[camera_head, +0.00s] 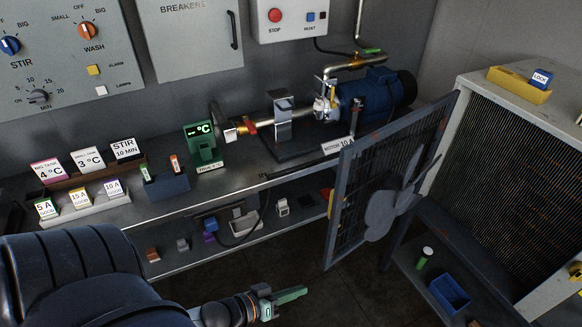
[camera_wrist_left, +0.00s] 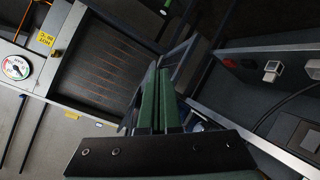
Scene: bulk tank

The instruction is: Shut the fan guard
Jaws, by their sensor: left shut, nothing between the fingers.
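The fan guard (camera_head: 372,160) is a dark framed mesh panel. It stands swung open, out from the left edge of the cooling unit (camera_head: 448,125), and a grey fan (camera_head: 385,210) shows at its lower part. My left gripper (camera_head: 298,293) has green fingers, shut and empty. It is low in front of the shelving, to the left of and below the guard's free edge, apart from it in the picture. In the left wrist view the shut fingers (camera_wrist_left: 160,75) point towards the unit's finned face (camera_wrist_left: 98,72). The guard is partly hidden behind them there. My right gripper is out of view.
A bench (camera_head: 240,172) with label cards, a green thermometer and a blue motor (camera_head: 375,92) runs along the back wall. Floor between bench and guard is clear.

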